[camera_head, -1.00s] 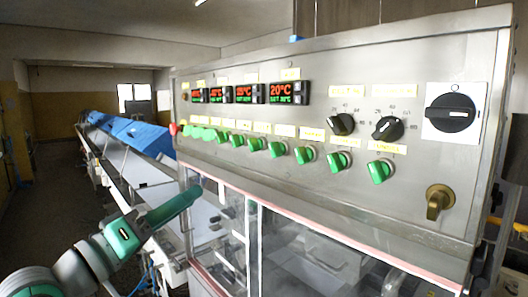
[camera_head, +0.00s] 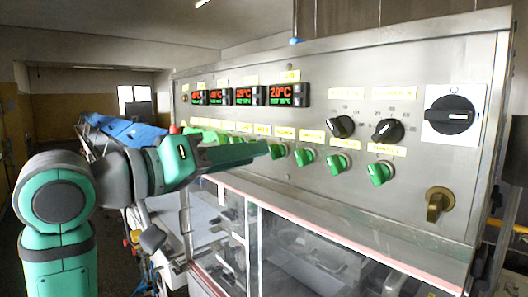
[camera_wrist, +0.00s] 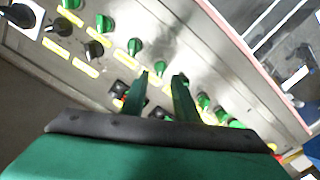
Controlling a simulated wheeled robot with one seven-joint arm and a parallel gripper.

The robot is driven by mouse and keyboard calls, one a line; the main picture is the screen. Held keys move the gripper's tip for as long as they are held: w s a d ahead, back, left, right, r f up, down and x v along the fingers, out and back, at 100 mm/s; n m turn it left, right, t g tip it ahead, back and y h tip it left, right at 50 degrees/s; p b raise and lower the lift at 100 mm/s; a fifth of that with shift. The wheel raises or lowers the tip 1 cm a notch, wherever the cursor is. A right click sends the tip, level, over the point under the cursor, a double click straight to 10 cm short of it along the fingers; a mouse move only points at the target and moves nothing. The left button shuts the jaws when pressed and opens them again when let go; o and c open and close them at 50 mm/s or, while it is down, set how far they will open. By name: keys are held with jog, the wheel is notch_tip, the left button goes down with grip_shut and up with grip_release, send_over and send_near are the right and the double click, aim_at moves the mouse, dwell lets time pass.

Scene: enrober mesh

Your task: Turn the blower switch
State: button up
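A row of green rotary switches (camera_head: 304,157) runs along the steel panel, each under a yellow label. The labels are too small to read, so I cannot tell which one is the blower switch. My gripper (camera_head: 264,149) reaches in from the left, its tips close to a green switch (camera_head: 277,152) in the middle of the row; contact cannot be told. Another green switch (camera_wrist: 134,46) shows left of the fingertips.
Temperature displays (camera_head: 288,95) sit above the row. Two black dials (camera_head: 387,131), a large black rotary switch (camera_head: 451,115) and a brass-coloured handle (camera_head: 438,204) are at right. A clear-windowed cover (camera_head: 315,255) juts out below the panel. A blue-covered conveyor (camera_head: 135,132) runs behind at left.

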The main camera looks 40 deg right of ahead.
aim_at(276, 152)
jog(key=shift+w+d, duration=0.2)
jog(key=shift+d, duration=2.15)
grip_shut()
